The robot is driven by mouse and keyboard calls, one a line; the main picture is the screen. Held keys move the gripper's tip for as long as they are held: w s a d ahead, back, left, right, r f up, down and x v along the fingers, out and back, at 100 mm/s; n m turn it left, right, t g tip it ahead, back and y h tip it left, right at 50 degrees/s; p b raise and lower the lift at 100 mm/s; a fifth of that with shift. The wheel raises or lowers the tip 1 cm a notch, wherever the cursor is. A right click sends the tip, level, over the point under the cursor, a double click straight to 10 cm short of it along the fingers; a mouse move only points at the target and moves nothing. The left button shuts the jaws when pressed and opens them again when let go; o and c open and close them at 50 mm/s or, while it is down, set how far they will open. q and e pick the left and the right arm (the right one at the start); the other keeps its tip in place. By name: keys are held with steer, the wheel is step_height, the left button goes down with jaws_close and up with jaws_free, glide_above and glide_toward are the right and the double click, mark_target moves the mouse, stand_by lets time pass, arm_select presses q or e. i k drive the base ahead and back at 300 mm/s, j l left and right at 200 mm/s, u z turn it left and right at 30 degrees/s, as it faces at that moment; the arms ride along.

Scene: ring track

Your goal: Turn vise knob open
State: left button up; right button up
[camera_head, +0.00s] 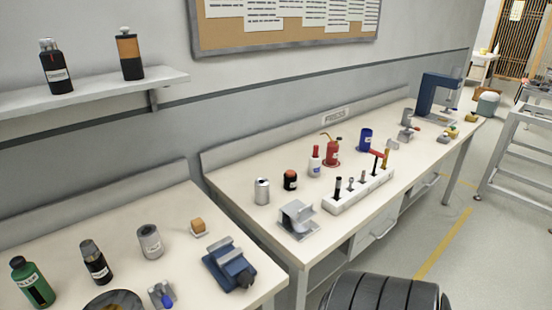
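A blue vise (230,262) with grey jaws sits on the near left workbench, by its right end. A dark part, perhaps its knob (246,281), shows at its front right; it is too small to tell how far it is turned. The gap between the jaws is hard to judge. A grey metal block-like device (298,219) stands on the front of the longer bench. Neither of my grippers is in view.
Near the vise are a small orange block (198,226), a grey can (150,241), bottles and a blue-tipped tool (162,295). A white tool holder (358,191) stands on the long bench. A black ribbed round object (388,293) is at the bottom. Open floor lies right.

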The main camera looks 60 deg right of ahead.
mark_target(246, 281)
steer(key=z, duration=1.5)
